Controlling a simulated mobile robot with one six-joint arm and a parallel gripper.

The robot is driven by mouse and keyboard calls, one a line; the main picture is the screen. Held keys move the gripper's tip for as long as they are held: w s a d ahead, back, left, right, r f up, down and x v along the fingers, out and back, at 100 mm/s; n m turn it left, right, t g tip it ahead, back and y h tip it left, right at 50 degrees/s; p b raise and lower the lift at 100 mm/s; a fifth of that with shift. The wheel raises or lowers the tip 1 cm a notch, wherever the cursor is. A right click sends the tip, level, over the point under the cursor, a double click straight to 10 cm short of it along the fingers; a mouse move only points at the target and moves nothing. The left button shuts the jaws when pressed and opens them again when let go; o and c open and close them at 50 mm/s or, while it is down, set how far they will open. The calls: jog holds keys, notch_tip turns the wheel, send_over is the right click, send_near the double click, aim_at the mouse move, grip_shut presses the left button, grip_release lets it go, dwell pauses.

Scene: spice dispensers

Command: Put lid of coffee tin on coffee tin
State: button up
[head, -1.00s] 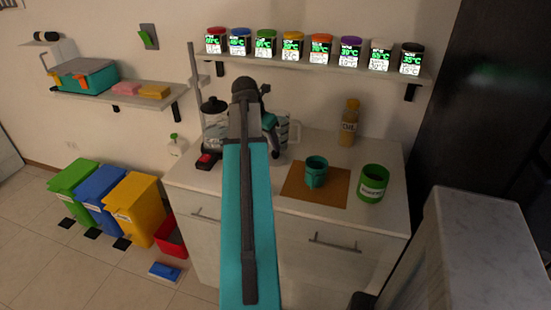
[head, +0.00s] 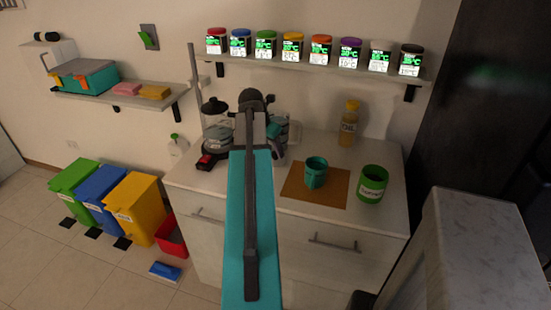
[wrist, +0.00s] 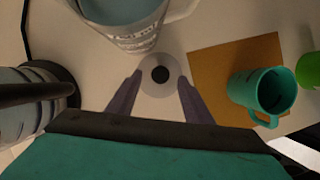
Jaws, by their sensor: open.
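A pale round lid with a dark knob (wrist: 160,75) lies on the counter in the wrist view. My gripper (wrist: 160,85) is open, its two fingers on either side of the lid, and I cannot tell if they touch it. In the head view my arm hides the lid. A green tin with a white label (head: 372,186), open at the top, stands at the right of the counter; it looks like the coffee tin, though its label is too small to read. Its green edge shows at the right of the wrist view (wrist: 309,70).
A teal mug (head: 315,172) stands on a brown mat (head: 300,192), left of the tin. A pale container with printed text (wrist: 135,38) is close beyond the lid. A dark-lidded glass vessel (head: 214,122) is to the left. An oil bottle (head: 348,125) stands behind.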

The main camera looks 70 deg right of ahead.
jog(key=shift+x, duration=1.25)
jog(key=shift+c, duration=0.3)
grip_shut()
jog(key=shift+r, duration=0.15)
